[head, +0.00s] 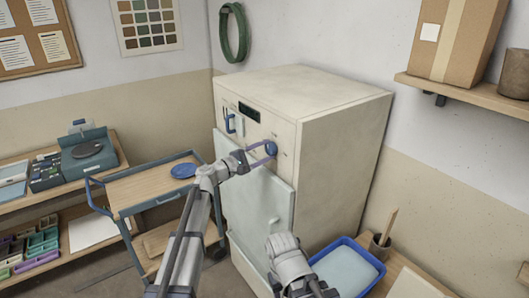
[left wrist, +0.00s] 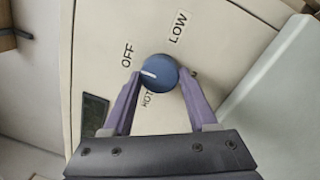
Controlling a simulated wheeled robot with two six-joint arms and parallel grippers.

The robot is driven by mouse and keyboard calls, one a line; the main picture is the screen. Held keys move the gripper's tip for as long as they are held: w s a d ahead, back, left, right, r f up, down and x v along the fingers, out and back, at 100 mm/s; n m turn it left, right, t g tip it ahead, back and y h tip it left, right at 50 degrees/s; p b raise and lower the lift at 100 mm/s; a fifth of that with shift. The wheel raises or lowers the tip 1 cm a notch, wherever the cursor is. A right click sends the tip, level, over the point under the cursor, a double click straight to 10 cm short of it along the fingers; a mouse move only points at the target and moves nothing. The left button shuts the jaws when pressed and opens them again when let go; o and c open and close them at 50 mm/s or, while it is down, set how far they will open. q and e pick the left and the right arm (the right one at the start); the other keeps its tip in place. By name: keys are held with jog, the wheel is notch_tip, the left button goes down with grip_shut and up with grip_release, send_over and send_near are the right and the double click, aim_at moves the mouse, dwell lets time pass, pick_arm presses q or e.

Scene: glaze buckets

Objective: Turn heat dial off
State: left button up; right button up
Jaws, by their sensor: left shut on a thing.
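The heat dial (left wrist: 158,73) is a round dark blue knob with a white mark on the kiln-like cream cabinet (head: 330,150). In the left wrist view its mark points left, between the OFF label (left wrist: 127,55) and the HOT label (left wrist: 146,98). The LOW label (left wrist: 179,26) is above right. The dial also shows in the head view (head: 271,148). My left gripper (left wrist: 157,78) has its purple fingers on both sides of the dial and is shut on it. My right arm shows at the bottom of the head view, but its gripper is not visible.
A blue-framed cart (head: 150,186) with a blue disc (head: 183,170) stands left of the cabinet. A blue handle (head: 229,123) and dark display (head: 249,112) are on the cabinet front. A blue tray (head: 319,255) is at lower right. A wall shelf (head: 470,92) holds a box.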

dwell(0.4)
pick_arm(q)
jog(key=o, duration=1.4)
jog(key=shift+v, duration=3.95)
jog(key=s+d+f+m+g+y, duration=0.2)
jog(key=s+f+m+g+y, duration=0.45)
jog(key=s+f, duration=0.8)
jog(key=s+a+f+m+g+y, duration=0.2)
jog(key=s+a+f+m+y, duration=0.15)
jog(key=s+a, duration=0.3)
jog(key=s+a+f+m+g+y, duration=0.25)
jog(key=s+a+f+y, duration=0.25)
jog(key=s, duration=0.3)
jog(key=s+d+m, duration=0.1)
jog(key=s+d, duration=0.1)
jog(key=d, duration=0.1)
jog(key=s+d+f+m+y+b, duration=0.1)
jog(key=d, duration=0.3)
jog(key=s+d+m, duration=0.2)
jog(key=d, duration=0.1)
jog(key=shift+s+d+f+y+b, duration=0.2)
jog(key=shift+s+f+y+b, duration=0.1)
jog(key=shift+s+b, duration=0.05)
